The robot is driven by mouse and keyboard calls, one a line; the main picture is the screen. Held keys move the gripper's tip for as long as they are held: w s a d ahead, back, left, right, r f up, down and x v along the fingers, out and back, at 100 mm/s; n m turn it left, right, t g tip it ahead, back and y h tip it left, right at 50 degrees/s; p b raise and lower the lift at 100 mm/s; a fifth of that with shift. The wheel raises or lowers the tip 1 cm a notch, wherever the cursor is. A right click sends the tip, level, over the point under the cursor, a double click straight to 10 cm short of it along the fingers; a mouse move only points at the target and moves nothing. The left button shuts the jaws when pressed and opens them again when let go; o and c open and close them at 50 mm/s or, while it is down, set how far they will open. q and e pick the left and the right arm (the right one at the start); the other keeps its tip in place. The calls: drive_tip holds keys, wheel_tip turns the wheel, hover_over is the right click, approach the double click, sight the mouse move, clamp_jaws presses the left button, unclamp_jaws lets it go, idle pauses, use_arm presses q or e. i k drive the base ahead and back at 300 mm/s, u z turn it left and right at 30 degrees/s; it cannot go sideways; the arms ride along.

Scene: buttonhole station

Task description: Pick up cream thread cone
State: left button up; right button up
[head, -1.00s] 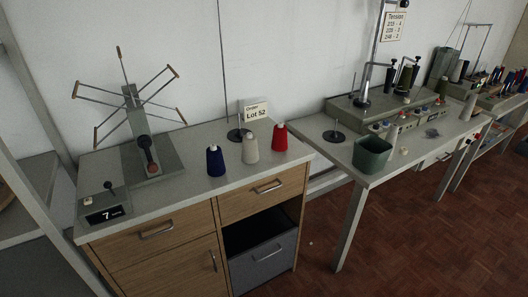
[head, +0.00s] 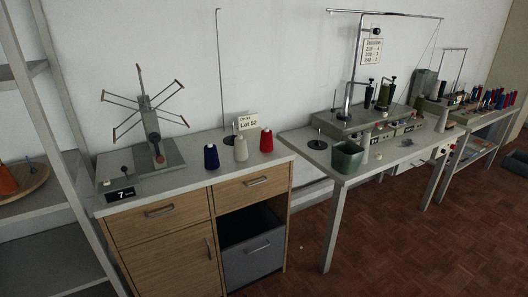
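The cream thread cone (head: 241,148) stands upright on the grey top of the wooden cabinet (head: 224,167). A dark blue cone (head: 211,157) stands to its left and a red cone (head: 266,140) to its right, each a small gap away. A card reading "Lot 52" (head: 247,123) stands just behind the cream cone. Neither of my grippers shows in the head view.
A yarn winder with spread arms (head: 150,130) and a small counter box (head: 120,194) take up the cabinet's left side. A green bin (head: 347,157) stands on the machine table to the right. Shelving (head: 40,150) is at far left. The front floor is clear.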

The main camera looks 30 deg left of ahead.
sight(241, 154)
drive_tip(key=z, duration=0.45)
drive_tip(key=i, duration=1.35)
drive_tip(key=u, duration=0.35)
